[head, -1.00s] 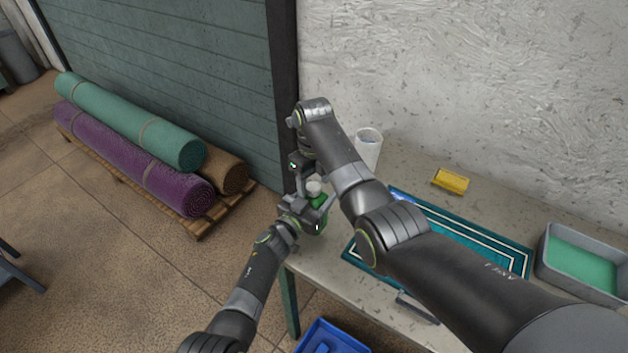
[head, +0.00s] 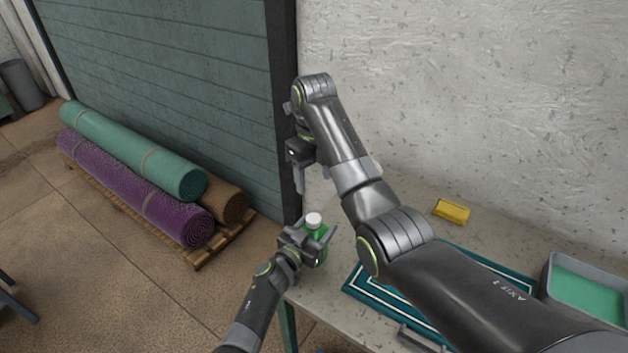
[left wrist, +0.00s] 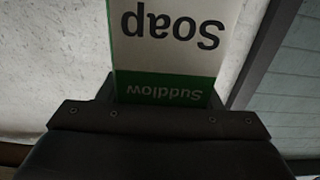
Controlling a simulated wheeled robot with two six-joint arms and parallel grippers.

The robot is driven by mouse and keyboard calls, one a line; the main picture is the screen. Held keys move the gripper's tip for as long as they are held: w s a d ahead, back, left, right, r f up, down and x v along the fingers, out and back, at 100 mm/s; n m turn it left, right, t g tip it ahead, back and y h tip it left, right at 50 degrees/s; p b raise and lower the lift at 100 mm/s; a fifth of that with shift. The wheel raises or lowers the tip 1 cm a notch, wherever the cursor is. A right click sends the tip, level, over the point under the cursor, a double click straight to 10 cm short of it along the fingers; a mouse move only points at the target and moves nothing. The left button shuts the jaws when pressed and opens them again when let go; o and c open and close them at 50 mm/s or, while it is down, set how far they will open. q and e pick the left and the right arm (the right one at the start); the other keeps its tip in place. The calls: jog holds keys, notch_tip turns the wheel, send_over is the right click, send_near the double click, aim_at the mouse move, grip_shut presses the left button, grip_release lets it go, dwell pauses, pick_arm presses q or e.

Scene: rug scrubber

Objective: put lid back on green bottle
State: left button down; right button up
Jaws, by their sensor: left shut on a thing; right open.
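The green bottle (head: 318,248) is upright at the left end of the table, partly hidden by my gripper. A white lid (head: 314,219) sits on its top. My left gripper (head: 312,247) is shut on the bottle's body. In the left wrist view, the bottle's white and green label (left wrist: 165,60) reads "Soap" and "Suddlow" upside down between the fingers. My right gripper (head: 313,178) is open and empty, pointing down above the lid and apart from it.
A teal rug with white border lines (head: 372,298) lies on the table under my right arm. A yellow sponge (head: 451,211) and a grey tub of green liquid (head: 590,288) are farther right. Rolled mats (head: 135,150) lie on a floor pallet at left.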

pick_arm(q)
jog(key=shift+c, duration=1.8)
grip_release()
jog(key=shift+s+a+p, duration=0.35)
jog(key=shift+s, duration=0.05)
jog(key=p+v, duration=0.3)
jog(key=v, duration=1.3)
jog(key=shift+s, duration=0.2)
jog(key=shift+a, duration=0.1)
